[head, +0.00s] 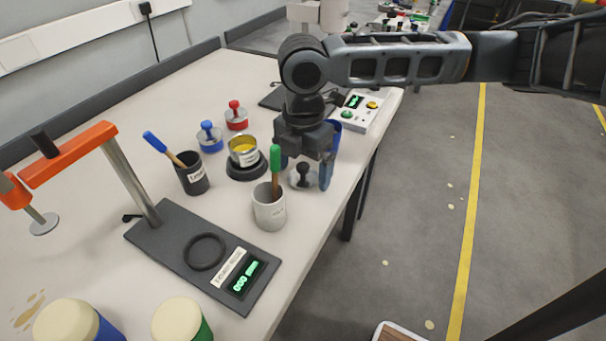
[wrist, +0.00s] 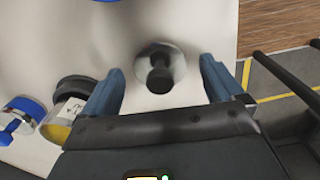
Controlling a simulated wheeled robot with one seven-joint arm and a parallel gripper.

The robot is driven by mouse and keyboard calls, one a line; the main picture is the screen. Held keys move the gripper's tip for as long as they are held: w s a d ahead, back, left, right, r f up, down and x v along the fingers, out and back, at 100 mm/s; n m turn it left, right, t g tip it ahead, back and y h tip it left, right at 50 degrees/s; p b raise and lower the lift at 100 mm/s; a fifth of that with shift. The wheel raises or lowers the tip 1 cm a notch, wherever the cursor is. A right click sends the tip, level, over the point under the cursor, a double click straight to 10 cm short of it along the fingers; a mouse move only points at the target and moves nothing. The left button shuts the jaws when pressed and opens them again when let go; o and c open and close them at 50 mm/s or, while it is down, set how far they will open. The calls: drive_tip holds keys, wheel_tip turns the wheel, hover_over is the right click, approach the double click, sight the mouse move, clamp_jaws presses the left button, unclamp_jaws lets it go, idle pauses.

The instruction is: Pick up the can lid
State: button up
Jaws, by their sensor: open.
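The can lid is a silver disc with a black knob (head: 303,184), lying knob up on the table near its right edge. In the wrist view the lid (wrist: 160,68) lies between my two fingertips, with a gap on each side. My gripper (head: 305,174) points down over it, open and empty. From these views I cannot tell exactly how high the fingertips are above the table. An open can with yellow paint (head: 243,152) stands on a black round base to the left; it also shows in the wrist view (wrist: 62,118).
A grey cup with a green-handled brush (head: 269,210) stands close in front of my gripper. A dark cup with a blue brush (head: 192,178) and blue (head: 210,138) and red (head: 236,117) knobbed pieces are further left. A press with a display (head: 175,240) is nearer. A button box (head: 357,110) stands behind.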

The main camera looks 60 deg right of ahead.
drive_tip(key=shift+c, duration=0.2)
drive_tip(key=c, duration=1.1)
drive_tip(key=shift+o, duration=0.2)
drive_tip(key=shift+r, duration=0.1)
